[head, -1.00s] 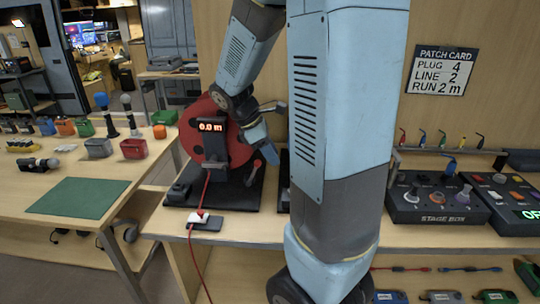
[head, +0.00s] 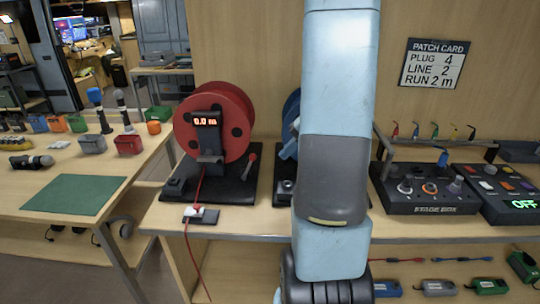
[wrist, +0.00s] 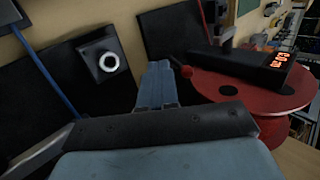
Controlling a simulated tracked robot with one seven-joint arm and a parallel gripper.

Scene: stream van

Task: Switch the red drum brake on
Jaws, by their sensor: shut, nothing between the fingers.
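The red drum (head: 238,130) stands upright on a black base on the bench, with a display reading 0.0 m. Its brake lever (head: 251,162), tipped with a red knob, stands at the base's right side and leans slightly right. In the head view my gripper (head: 287,152) is right of the lever, mostly hidden behind my arm. In the wrist view my gripper (wrist: 157,82) is shut and empty. The red knob (wrist: 186,71) shows just right of its fingertips, and the red drum (wrist: 235,92) lies farther right. Contact with the lever cannot be told.
A blue drum (head: 290,106) is partly hidden behind my arm. The stage box (head: 430,196) is at the right. A side table with a green mat (head: 75,195) stands left.

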